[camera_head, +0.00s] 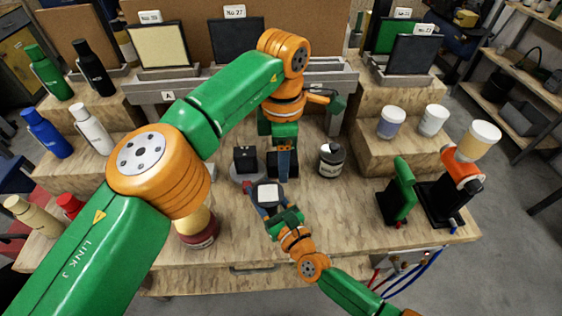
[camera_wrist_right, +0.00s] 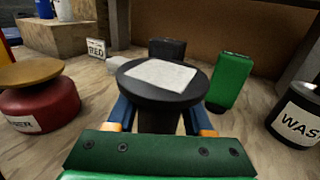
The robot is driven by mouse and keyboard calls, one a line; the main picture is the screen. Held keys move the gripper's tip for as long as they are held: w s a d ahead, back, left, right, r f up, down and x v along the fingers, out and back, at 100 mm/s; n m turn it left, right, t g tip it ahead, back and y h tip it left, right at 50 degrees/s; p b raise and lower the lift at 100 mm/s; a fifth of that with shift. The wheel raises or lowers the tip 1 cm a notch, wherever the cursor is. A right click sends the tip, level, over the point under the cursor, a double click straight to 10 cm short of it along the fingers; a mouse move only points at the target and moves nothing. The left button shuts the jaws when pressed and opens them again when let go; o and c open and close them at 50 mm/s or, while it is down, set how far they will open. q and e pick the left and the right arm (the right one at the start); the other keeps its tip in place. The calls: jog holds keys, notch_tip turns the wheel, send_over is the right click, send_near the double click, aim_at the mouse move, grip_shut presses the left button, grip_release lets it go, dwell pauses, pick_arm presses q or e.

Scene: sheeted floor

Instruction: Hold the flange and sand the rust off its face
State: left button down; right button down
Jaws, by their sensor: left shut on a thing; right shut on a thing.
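The flange (camera_wrist_right: 190,98) is a dark round disc on a neck, with a pale square patch (camera_wrist_right: 160,76) on its upward face. My right gripper (camera_head: 270,208) is shut on it, with blue fingers either side of the neck in the right wrist view. The patch also shows pale in the head view. My left gripper (camera_head: 284,172) points down just behind the flange, apart from the pale patch. It is shut on a dark block (camera_head: 275,165), partly hidden by its fingers. I see no distinct rust colour.
A black cube (camera_head: 244,157) stands left of my left gripper. A jar marked WASTE (camera_head: 331,162) is to the right, and a dark red container (camera_head: 200,236) is at the front left. Bare bench lies between jar and stand.

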jog(key=shift+c, duration=1.1)
grip_release()
jog(key=v, duration=1.2)
